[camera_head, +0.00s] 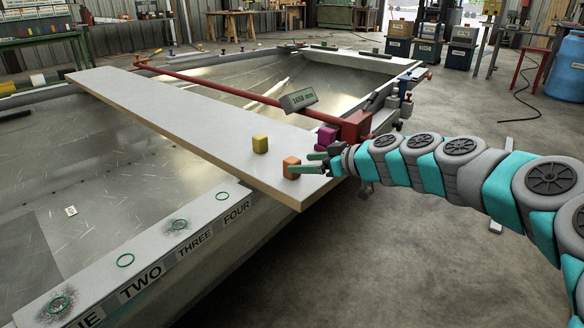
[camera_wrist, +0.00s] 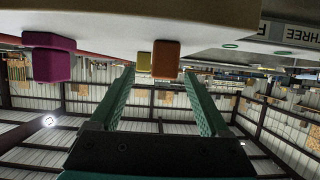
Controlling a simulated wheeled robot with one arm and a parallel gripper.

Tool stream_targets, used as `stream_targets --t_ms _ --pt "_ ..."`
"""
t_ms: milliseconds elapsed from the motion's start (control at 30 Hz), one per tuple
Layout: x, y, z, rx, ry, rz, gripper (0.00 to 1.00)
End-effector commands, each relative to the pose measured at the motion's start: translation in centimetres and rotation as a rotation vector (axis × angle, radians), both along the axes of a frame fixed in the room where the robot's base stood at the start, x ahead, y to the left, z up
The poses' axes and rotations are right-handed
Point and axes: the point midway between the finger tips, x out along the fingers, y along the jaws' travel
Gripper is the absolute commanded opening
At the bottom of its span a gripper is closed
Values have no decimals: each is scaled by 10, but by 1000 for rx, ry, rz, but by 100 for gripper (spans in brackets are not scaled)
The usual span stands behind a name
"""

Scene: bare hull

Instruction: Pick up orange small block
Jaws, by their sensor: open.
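The small orange block (camera_head: 292,165) sits on the pale plank (camera_head: 180,121), near its front right end. My gripper (camera_head: 300,163) reaches in from the right, low over the plank, with its green fingers spread at the block's right side. One finger partly covers the block in the head view. In the wrist view, which is upside down, the orange block (camera_wrist: 167,60) shows between the open fingertips (camera_wrist: 158,74). Whether the fingertips overlap the block in depth is unclear. Nothing is held.
A yellow block (camera_head: 260,144) stands behind the orange one, to its left in the head view. A magenta block (camera_head: 326,136) stands close behind my gripper. A grey labelled block (camera_head: 298,99) and a red bar (camera_head: 220,88) lie beyond. The plank's left stretch is mostly clear.

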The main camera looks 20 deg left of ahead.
Motion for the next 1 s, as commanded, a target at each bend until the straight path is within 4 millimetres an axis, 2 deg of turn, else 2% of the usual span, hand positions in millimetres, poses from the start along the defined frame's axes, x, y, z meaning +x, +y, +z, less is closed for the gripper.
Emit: stream_targets --t_ms 200,300,633,1000 --pt "5 30 -11 -2 6 4 80" --pt "9 38 -14 -2 3 3 80" --pt "11 43 -17 0 2 2 79" --pt "10 42 -17 -1 3 2 37"
